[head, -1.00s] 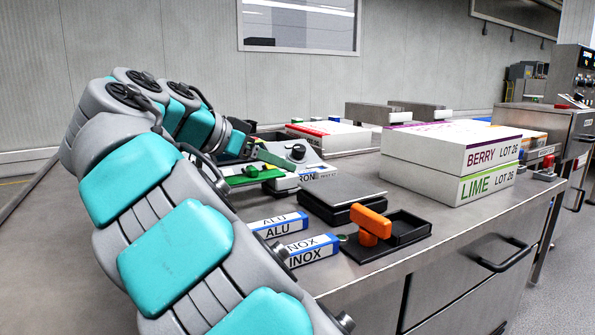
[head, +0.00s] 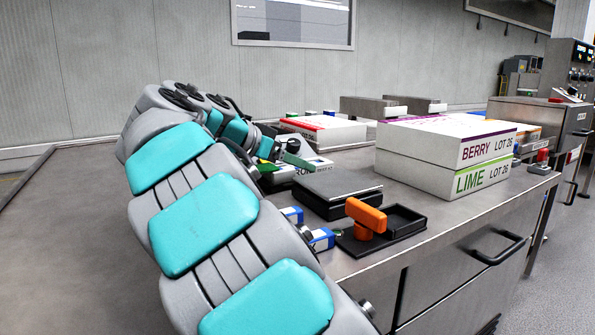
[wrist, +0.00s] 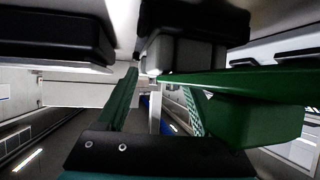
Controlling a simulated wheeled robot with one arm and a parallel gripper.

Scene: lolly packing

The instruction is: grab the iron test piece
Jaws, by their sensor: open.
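The iron test piece (head: 304,170) is a white bar, its label partly readable as "RON", on the steel table behind the dark scale-like block. My arm and gripper partly cover it in the head view. My gripper (head: 284,160) has green fingers, spread open, at the left end of this bar. In the wrist view the fingers of my gripper (wrist: 158,100) stand apart. A narrow white strip with blue beside it shows between them, probably the test piece; I cannot tell whether they touch it.
ALU (head: 292,215) and INOX (head: 322,238) bars lie nearer, partly hidden by my arm. A black block with a grey top (head: 338,186) and an orange-handled piece (head: 366,214) by a black tray (head: 408,222) stand close. BERRY and LIME boxes (head: 440,170) stand right.

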